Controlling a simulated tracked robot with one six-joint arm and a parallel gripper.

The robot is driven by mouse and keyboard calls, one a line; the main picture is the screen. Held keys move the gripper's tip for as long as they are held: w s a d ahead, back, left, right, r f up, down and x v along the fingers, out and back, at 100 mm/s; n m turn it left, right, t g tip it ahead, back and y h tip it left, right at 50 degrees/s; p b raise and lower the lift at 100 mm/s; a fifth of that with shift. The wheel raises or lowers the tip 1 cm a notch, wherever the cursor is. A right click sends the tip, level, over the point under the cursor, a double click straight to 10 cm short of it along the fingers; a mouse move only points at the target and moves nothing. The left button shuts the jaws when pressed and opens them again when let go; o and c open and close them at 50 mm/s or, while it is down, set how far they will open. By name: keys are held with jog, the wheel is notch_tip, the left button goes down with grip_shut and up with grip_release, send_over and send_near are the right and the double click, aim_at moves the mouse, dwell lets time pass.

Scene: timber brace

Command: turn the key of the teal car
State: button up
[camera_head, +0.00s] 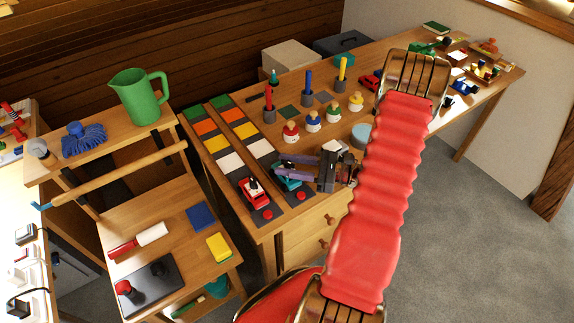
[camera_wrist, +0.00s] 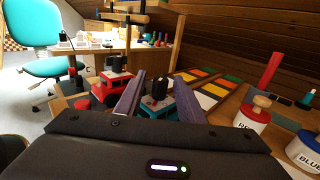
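The teal car (camera_head: 290,184) stands at the near end of a track of coloured squares on the workbench, partly hidden by my gripper. In the wrist view the teal car (camera_wrist: 168,113) lies ahead, between and beyond my fingers. Its dark key (camera_wrist: 158,87) stands up from its top, between the two fingers in the picture. My gripper (camera_head: 290,167) is open, with its purple fingers apart at the car. I see no clear contact with the key. The wrist view also shows my gripper (camera_wrist: 160,79) with nothing clamped in it.
A red car (camera_head: 253,193) with its own dark key stands close to the left of the teal car. Pegs and round-headed figures with coloured bases (camera_head: 290,132) stand to the right.

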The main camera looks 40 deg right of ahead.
jog(key=v, duration=1.3)
jog(key=shift+s+d+f, duration=0.1)
jog(key=shift+s+d, duration=0.2)
jog(key=shift+c, duration=0.9)
jog(key=shift+w+a+r, duration=0.15)
jog(key=shift+a+r, duration=0.1)
jog(key=shift+c, duration=0.4)
jog(key=w+a+r+n+g+h, duration=0.1)
jog(key=a+r+n+g, duration=0.45)
jog(key=a, duration=0.35)
jog(key=w+a+r+n+g+h, duration=0.1)
jog(key=w+a+r+n+g, duration=0.1)
jog(key=a+r+n+g, duration=0.45)
jog(key=s+a+r+n+t+h, duration=0.2)
jog(key=s+a+r+n+h, duration=0.1)
jog(key=a+r+n+h, duration=0.2)
jog(key=s+a+r+n+t+h, duration=0.2)
jog(key=a+r+n, duration=0.4)
jog(key=a+n, duration=0.4)
jog(key=shift+s+r+n+h, duration=0.35)
jog(key=shift+s+h, duration=0.4)
jog(key=shift+h, duration=0.65)
